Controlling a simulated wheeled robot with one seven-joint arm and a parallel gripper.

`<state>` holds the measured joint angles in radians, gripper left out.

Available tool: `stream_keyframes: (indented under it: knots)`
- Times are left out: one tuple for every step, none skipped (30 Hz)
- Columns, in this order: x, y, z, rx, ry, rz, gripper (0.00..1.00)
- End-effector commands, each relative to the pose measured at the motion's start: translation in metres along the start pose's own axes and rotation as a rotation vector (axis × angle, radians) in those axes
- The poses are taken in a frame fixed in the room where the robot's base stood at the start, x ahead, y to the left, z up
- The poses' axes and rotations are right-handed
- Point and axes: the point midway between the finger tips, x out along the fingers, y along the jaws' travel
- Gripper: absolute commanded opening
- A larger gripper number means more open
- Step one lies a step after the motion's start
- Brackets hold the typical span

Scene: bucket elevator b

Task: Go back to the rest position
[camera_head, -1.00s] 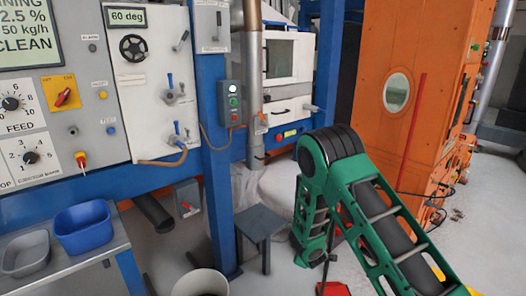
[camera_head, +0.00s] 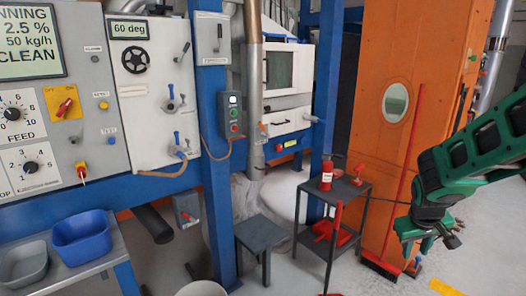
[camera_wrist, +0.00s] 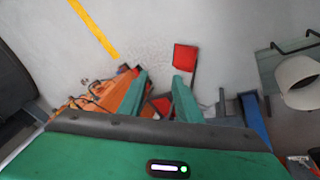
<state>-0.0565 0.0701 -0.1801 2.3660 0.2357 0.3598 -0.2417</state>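My green gripper (camera_head: 424,243) points down at the right of the head view, in front of the orange tower and to the right of the small dark cart. In the wrist view, the two green fingers of my gripper (camera_wrist: 160,77) stand apart with nothing between them. Below them lie the grey floor and red items. My green arm reaches in from the right edge of the head view. No object is held.
The dark cart (camera_head: 348,186) carries a red bottle (camera_head: 327,175). A red broom (camera_head: 380,266) leans by the orange tower (camera_head: 400,60). A blue bin (camera_head: 83,238), a grey bin (camera_head: 22,264) and a dark stool (camera_head: 262,232) stand left. Floor is clear at bottom right.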

Motion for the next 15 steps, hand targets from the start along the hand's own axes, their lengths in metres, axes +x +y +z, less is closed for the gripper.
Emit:
stream_keyframes:
  knots:
    - [-0.014,0.009,0.017,0.047,-0.021,-0.011,0.31]
    - [-0.021,0.013,0.027,0.075,-0.038,-0.019,0.31]
    - [-0.030,0.017,0.041,0.110,-0.059,-0.030,0.31]
    - [-0.037,0.020,0.052,0.136,-0.076,-0.038,0.31]
    - [-0.044,0.023,0.063,0.163,-0.093,-0.046,0.31]
    - [-0.053,0.025,0.077,0.197,-0.115,-0.058,0.31]
    - [-0.060,0.027,0.088,0.223,-0.132,-0.066,0.31]
    - [-0.066,0.028,0.099,0.249,-0.148,-0.075,0.31]
    - [-0.075,0.029,0.114,0.282,-0.170,-0.086,0.31]
    - [-0.082,0.030,0.125,0.307,-0.187,-0.095,0.31]
    - [-0.088,0.030,0.136,0.332,-0.202,-0.104,0.31]
    - [-0.097,0.030,0.150,0.364,-0.223,-0.116,0.31]
    - [-0.103,0.029,0.161,0.387,-0.238,-0.125,0.31]
    - [-0.109,0.028,0.172,0.409,-0.253,-0.134,0.31]
    - [-0.116,0.026,0.184,0.435,-0.271,-0.145,0.31]
